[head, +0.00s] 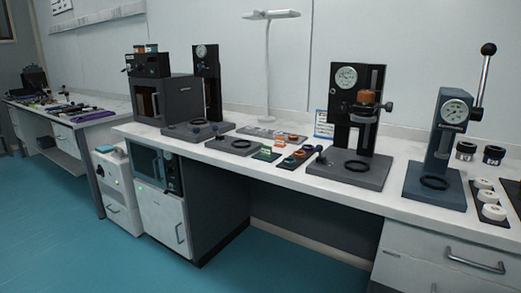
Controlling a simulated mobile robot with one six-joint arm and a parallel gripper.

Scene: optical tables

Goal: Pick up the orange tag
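My gripper is not in view. Small orange pieces (299,154) lie on a dark mat (289,163) near the front of the white bench, in the middle of the head view. Smaller orange-red pieces (292,138) lie just behind, on a grey tray (251,131). These are too small to tell which one is the orange tag. A dark pad with green and light pieces (266,153) lies just left of the dark mat.
The bench (230,158) carries a gauge stand with an orange-brown part (366,97) and a blue lever press (441,150). White rings (490,205) lie at the right. A lamp (268,70) stands behind. Teal floor (120,250) is clear in front.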

